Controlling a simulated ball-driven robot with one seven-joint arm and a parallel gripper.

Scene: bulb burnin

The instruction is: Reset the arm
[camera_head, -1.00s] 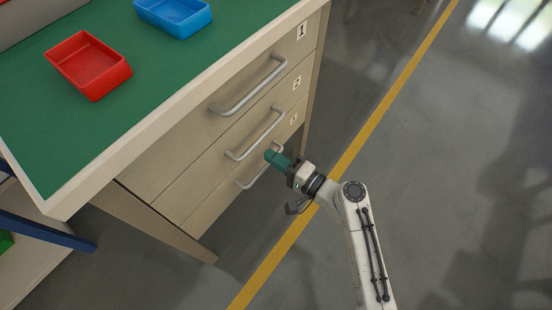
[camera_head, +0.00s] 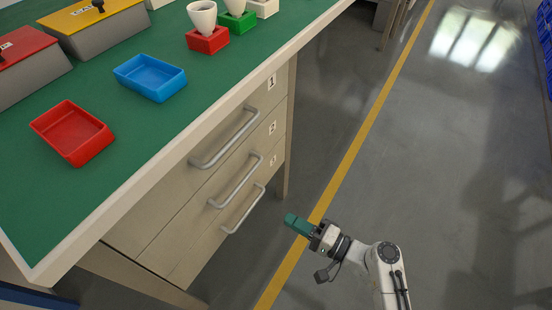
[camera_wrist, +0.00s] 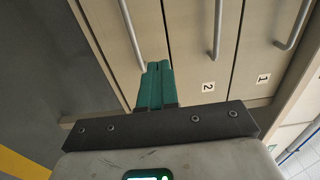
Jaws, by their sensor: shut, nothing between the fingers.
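My gripper (camera_head: 290,222) is in front of the workbench's drawers, apart from them, over the floor near the yellow line. Its green fingers are together with nothing between them. In the wrist view the shut fingers (camera_wrist: 156,68) point toward the drawer fronts and handles. My arm reaches in from the lower right of the head view.
The green-topped bench (camera_head: 190,115) has three shut drawers with bar handles, the top handle (camera_head: 224,138) among them. A red tray (camera_head: 72,132), a blue tray (camera_head: 150,77), coloured boxes and white cups stand on top. The floor (camera_head: 430,150) to the right is clear.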

